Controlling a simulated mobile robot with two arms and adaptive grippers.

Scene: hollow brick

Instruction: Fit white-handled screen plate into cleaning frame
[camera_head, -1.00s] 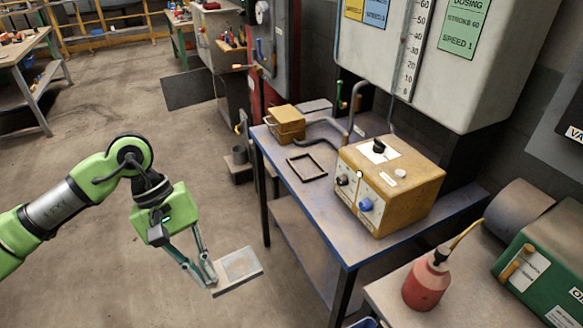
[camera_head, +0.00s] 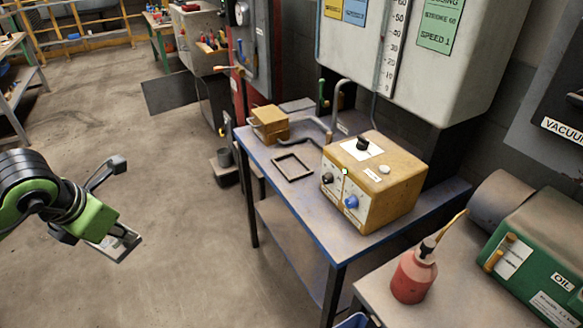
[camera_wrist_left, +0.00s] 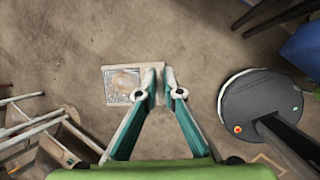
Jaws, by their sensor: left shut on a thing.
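The screen plate (camera_head: 122,244) is a small flat plate with a pale border, held out over the floor at the left of the head view. It also shows in the left wrist view (camera_wrist_left: 122,84), with a mesh centre and a pale strip along its right side. My left gripper (camera_wrist_left: 158,92) is shut on that strip; in the head view its fingers are mostly hidden behind its green body. The cleaning frame (camera_head: 293,167), a thin dark square, lies flat on the blue-edged table, well to the right of the plate. My right gripper is not in view.
The table (camera_head: 300,215) also carries a yellow control box (camera_head: 372,185) right of the frame and a smaller yellow box (camera_head: 269,123) with hoses behind it. A red bottle (camera_head: 414,275) stands on the nearer bench. Open floor lies left of the table.

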